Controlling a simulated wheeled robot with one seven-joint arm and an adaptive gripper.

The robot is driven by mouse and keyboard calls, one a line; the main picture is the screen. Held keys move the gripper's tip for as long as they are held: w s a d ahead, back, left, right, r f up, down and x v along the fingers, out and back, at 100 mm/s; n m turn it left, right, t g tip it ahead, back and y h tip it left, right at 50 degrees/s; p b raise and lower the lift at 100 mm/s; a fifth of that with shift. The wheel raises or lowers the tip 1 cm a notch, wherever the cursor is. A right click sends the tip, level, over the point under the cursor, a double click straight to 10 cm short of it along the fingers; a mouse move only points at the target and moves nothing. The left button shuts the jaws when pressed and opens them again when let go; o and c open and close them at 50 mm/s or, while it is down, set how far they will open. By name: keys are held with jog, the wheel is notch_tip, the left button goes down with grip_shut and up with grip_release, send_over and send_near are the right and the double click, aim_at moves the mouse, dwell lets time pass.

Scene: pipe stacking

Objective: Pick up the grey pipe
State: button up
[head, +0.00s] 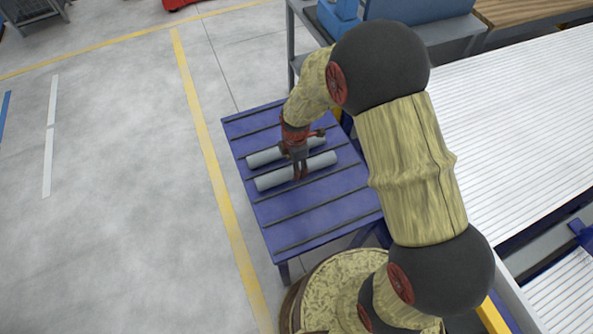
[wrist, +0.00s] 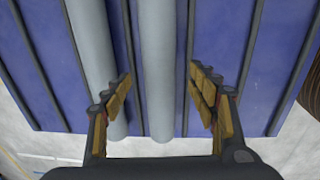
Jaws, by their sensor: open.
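Two grey pipes lie side by side on a blue table (head: 318,219) with dark ribs. The nearer grey pipe (head: 272,181) lies under my gripper (head: 301,171) in the head view. The farther grey pipe (head: 262,158) lies just behind it, partly hidden by my gripper. In the wrist view my open gripper (wrist: 161,76) has one finger on each side of the middle pipe (wrist: 156,45), with nothing gripped. The other pipe (wrist: 92,45) is left of it, and the left finger is in front of part of it. I cannot tell the exact height of the fingertips above the table.
A large white slatted surface (head: 520,110) stands to the right of the table. A grey bench with blue boxes (head: 418,9) is behind it. The floor left of the table is clear, with a yellow line (head: 213,165).

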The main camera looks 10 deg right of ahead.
jog(key=f+b, duration=0.1)
jog(key=f, duration=0.3)
jog(key=shift+w+f, duration=0.1)
jog(key=shift+w, duration=0.1)
jog(key=shift+c, duration=1.2)
jog(key=c, duration=1.1)
jog(key=shift+c, duration=0.3)
